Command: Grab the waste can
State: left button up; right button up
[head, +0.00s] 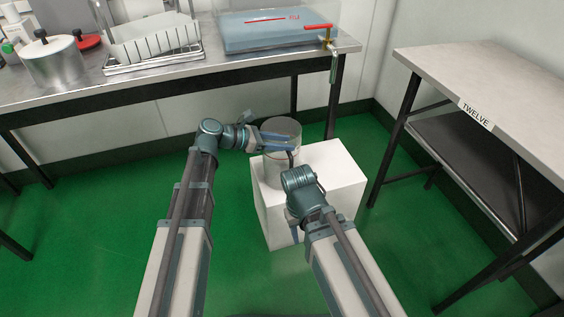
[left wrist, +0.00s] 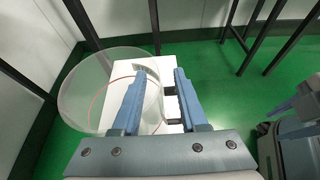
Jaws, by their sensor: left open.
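The waste can is a clear, see-through cylinder (head: 282,172) standing upright on a white box (head: 335,180) in the head view. In the left wrist view, the can (left wrist: 82,100) fills the left side, its round outline showing a thin red ring. My left gripper (head: 289,146) is open at the upper part of the can. In the left wrist view, its left finger overlaps the can's right part and its right finger is to the right of the can (left wrist: 160,72). Contact cannot be told. My right gripper (head: 295,232) is mostly hidden behind its wrist, in front of the box.
A bench (head: 180,78) at the back holds a dish rack (head: 155,45), a blue liquid tank (head: 265,30) with a red-handled tap, and a metal pot (head: 52,62). A table labelled TWELVE (head: 490,75) stands at the right. Green floor (head: 125,195) around the box is clear.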

pick_arm(q)
jog(key=shift+c, duration=0.3)
grip_shut()
dwell(1.1)
